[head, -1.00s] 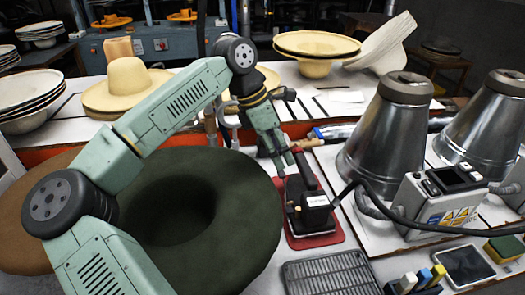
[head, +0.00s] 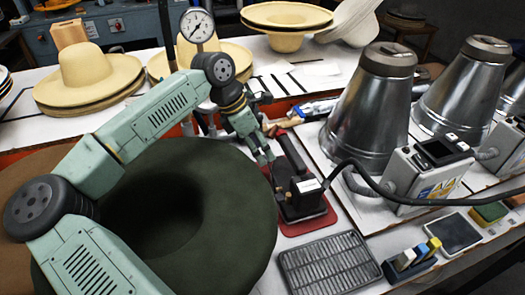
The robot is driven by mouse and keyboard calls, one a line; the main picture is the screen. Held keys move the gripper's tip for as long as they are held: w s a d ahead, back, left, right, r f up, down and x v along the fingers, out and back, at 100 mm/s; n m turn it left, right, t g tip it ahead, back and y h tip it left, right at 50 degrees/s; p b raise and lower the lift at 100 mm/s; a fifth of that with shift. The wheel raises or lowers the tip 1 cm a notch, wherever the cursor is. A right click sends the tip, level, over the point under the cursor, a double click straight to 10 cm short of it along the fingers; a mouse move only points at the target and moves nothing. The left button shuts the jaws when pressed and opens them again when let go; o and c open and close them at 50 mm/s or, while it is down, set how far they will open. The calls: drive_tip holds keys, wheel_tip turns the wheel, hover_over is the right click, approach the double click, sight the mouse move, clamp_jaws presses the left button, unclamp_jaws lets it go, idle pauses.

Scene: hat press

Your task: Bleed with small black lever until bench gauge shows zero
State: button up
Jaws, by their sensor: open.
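The bench gauge (head: 197,25) is a round white dial on a stem behind my arm's elbow. Its needle is too small to read. My gripper (head: 269,168) is open and points down. It is over the workbench, at the upper left of a dark device (head: 303,198) with a white label. I cannot tell whether the fingertips touch anything. I cannot make out the small black lever; it may be hidden behind my arm or too small to tell.
The dark device sits on a red mat (head: 318,226). A large dark green hat (head: 215,250) fills the left front. Metal cones (head: 368,105) and a control box (head: 432,170) with a black cable stand right. A grey grate (head: 330,265) lies in front. Straw hats (head: 90,75) are behind.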

drive_tip(key=shift+x, duration=0.9)
drive_tip(key=shift+c, duration=0.3)
clamp_jaws()
